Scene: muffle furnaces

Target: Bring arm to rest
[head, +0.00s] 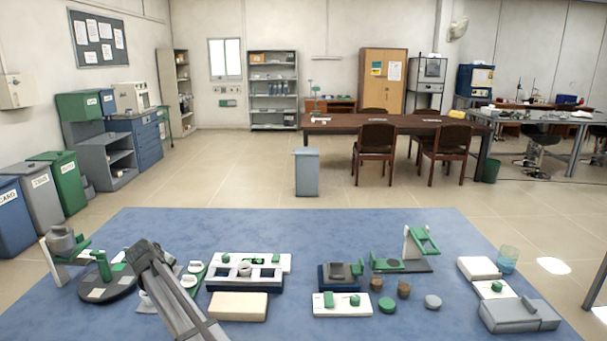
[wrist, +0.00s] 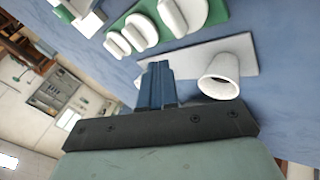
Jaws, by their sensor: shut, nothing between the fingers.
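My gripper (wrist: 157,70) shows in the wrist view as two blue fingers held together, with nothing between them. Its fingertips are in front of a pale grey plate (wrist: 185,65); I cannot tell how far apart they are. A white hollow cup (wrist: 220,80) lies to the right of the fingers. My grey arm (head: 175,292) comes in from the lower edge of the head view, left of centre, over the blue mat (head: 270,325). Its fingers cannot be made out in the head view.
A green tray with white pieces (wrist: 148,28) lies beyond the fingers. It seems to be the green tray (head: 193,275) right of my arm. A round dark stand (head: 105,286) is left. A beige block (head: 238,306) and a white rack (head: 280,259) are right. The mat's lower left is clear.

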